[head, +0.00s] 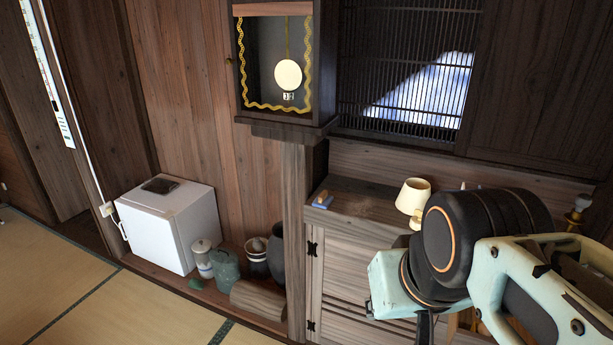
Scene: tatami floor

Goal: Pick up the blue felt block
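A small blue block (323,204), which looks like the blue felt block, lies near the left end of the wooden cabinet top. A tan or orange piece shows against it, and its felt texture is too small to make out. My arm fills the lower right of the head view, in front of the cabinet and to the right of the block. My gripper's fingers do not show; a narrow dark part below the arm cuts off at the bottom edge. Nothing of mine touches the block.
A lamp (412,196) stands on the cabinet top (362,199), right of the block. A clock case (277,104) hangs above left on a post (297,235). Tatami (60,270) is clear.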

